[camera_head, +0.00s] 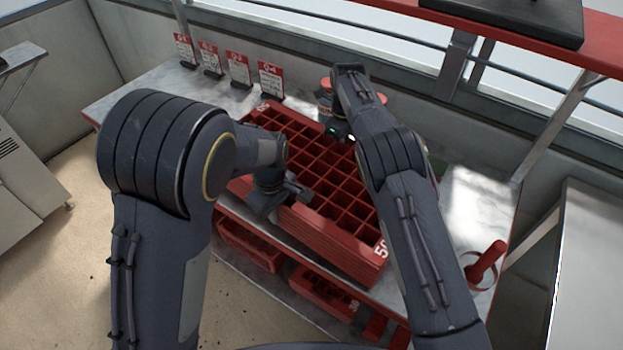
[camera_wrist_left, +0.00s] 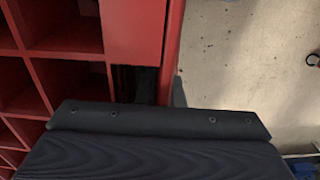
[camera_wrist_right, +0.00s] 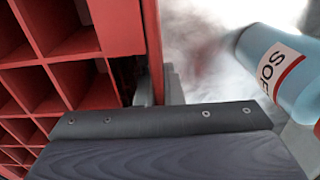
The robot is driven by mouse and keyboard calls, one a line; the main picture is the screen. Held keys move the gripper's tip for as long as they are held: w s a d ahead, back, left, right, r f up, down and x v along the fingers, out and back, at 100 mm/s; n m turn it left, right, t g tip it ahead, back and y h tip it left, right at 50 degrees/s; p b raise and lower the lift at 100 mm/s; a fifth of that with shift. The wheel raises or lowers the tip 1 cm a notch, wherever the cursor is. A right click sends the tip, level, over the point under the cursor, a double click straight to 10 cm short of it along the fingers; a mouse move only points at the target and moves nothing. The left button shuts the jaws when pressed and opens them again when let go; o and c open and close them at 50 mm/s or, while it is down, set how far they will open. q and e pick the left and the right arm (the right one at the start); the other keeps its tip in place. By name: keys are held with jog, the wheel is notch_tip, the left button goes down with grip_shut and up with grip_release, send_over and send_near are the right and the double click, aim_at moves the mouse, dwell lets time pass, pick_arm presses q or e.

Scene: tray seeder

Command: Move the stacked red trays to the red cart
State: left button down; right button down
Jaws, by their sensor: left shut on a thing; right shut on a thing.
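The stacked red trays (camera_head: 352,251), divided into many square cells, sit on the grey table, their layered sides showing at the near edge. My left gripper (camera_head: 290,192) is shut on the near long rim of the stack; in the left wrist view the red rim (camera_wrist_left: 170,60) runs between its jaws. My right gripper (camera_head: 341,132) is shut on the far long rim; in the right wrist view the rim (camera_wrist_right: 152,50) passes into its jaws. The fingertips are mostly hidden by the wrists and the tray walls. I cannot make out a red cart.
Red-and-white label cards (camera_head: 238,70) stand along the table's back left. A blue bottle (camera_wrist_right: 285,70) is close beside my right gripper. A red-handled tool (camera_head: 487,262) is at the table's right end. More red trays (camera_head: 250,246) sit on the lower shelf. Floor is open at left.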

pick_arm(q)
jog(key=shift+r, duration=0.15)
pick_arm(e)
jog(key=shift+w+r, duration=0.1)
jog(key=shift+r, duration=0.1)
